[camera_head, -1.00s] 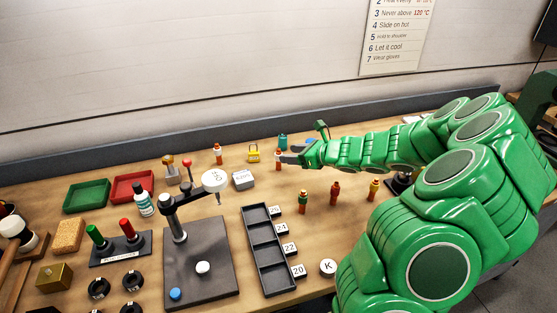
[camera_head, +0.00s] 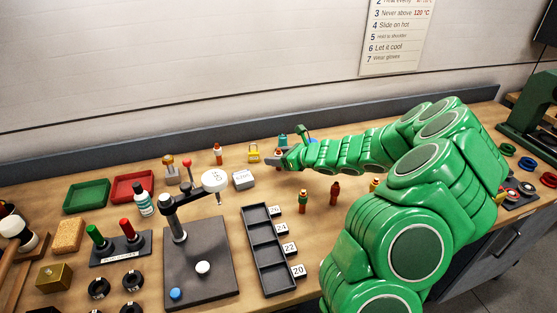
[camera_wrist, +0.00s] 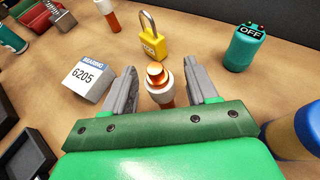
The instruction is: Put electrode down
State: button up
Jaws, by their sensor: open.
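A copper-tipped electrode with a white collar and orange body (camera_wrist: 160,88) stands upright between my gripper's two grey fingers in the wrist view. My gripper (camera_wrist: 163,82) is open, with a visible gap on each side of the electrode. Its lower end is hidden behind the gripper's green bar. In the head view my gripper (camera_head: 272,161) is low over the back middle of the bench, and the electrode (camera_head: 278,152) shows at its fingers. A similar white-collared electrode (camera_head: 218,154) stands farther left.
A bearing box marked 6205 (camera_wrist: 90,78) lies left of the fingers. A yellow padlock (camera_wrist: 148,45) and a teal OFF piece (camera_wrist: 243,48) stand beyond. A blue-and-yellow object (camera_wrist: 295,135) is close on the right. A dark sectioned tray (camera_head: 268,258) lies nearer the front.

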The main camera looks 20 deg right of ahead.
jog(key=shift+w+a+f, duration=0.25)
jog(key=shift+w+a, duration=0.1)
jog(key=shift+w, duration=0.1)
grip_shut()
jog(key=shift+r, duration=0.1)
